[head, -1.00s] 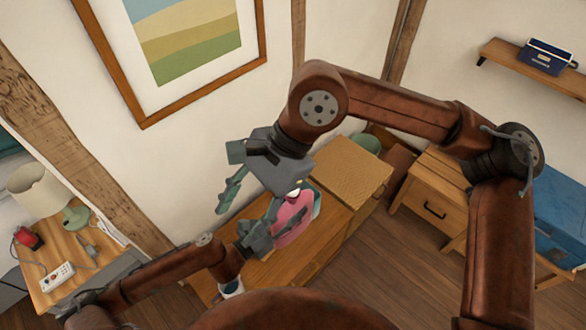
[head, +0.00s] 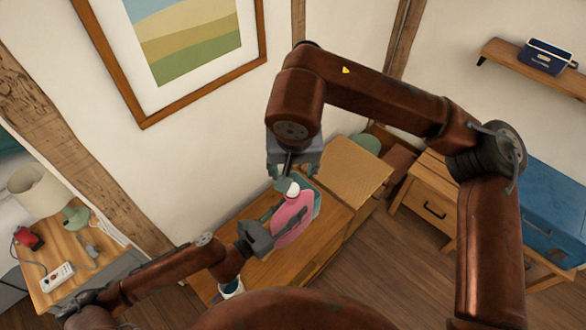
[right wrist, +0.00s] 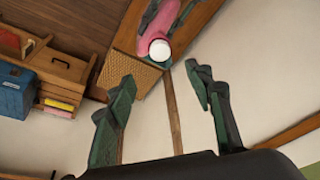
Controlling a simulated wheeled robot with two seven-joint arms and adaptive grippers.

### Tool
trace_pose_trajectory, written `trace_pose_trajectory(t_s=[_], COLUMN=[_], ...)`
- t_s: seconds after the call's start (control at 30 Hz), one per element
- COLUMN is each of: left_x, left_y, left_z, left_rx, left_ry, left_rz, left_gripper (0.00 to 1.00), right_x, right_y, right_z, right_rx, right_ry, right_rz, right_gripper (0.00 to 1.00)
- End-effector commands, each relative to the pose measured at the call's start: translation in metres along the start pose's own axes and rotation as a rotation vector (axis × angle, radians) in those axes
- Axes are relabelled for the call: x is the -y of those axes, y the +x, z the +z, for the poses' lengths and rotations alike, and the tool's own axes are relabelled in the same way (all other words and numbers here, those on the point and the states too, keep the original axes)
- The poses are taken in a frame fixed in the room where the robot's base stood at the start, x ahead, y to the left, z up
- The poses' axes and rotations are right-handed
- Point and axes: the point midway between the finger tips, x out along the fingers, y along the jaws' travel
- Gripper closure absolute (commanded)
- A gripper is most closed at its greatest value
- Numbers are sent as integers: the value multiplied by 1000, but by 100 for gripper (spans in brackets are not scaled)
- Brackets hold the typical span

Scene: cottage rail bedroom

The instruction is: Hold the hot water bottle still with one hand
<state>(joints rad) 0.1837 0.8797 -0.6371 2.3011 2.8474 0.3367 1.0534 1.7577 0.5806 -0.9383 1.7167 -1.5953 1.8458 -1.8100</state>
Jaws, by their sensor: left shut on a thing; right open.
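The pink hot water bottle (head: 292,222) stands over the wooden bench in the head view, with its white cap (head: 293,189) at the top. My left gripper (head: 272,228) is shut on the bottle's body from the left and partly hides it. My right gripper (head: 291,172) is above the cap, pointing down. In the right wrist view, my right gripper (right wrist: 162,90) is open and empty, its fingers apart. The cap (right wrist: 160,50) and pink bottle (right wrist: 163,22) show beyond the fingertips, not between them.
The wooden bench (head: 258,272) stands below, with a woven-topped box (head: 352,172) beside the bottle. A bedside table with a lamp (head: 40,190) is at left. A drawer cabinet (head: 430,203) and blue case (head: 545,215) are at right. The wall is close behind.

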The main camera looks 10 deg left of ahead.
Motion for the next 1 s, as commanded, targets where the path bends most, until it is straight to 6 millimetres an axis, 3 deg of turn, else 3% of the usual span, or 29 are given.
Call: trace_pose_trajectory(t_s=[0.23, 0.7, 1.0], left_x=[0, 0, 0], left_y=[0, 0, 0], left_z=[2, 2, 3], left_rx=[5, 5, 5], left_ry=[1, 1, 1], left_rz=[-2, -2, -2], left_gripper=[100, 100, 100], right_x=[0, 0, 0], right_y=[21, 102, 120], right_z=[1, 1, 0], right_rx=[4, 3, 1], right_ry=[1, 1, 2], right_rz=[0, -2, 0], right_gripper=[52, 52, 52])
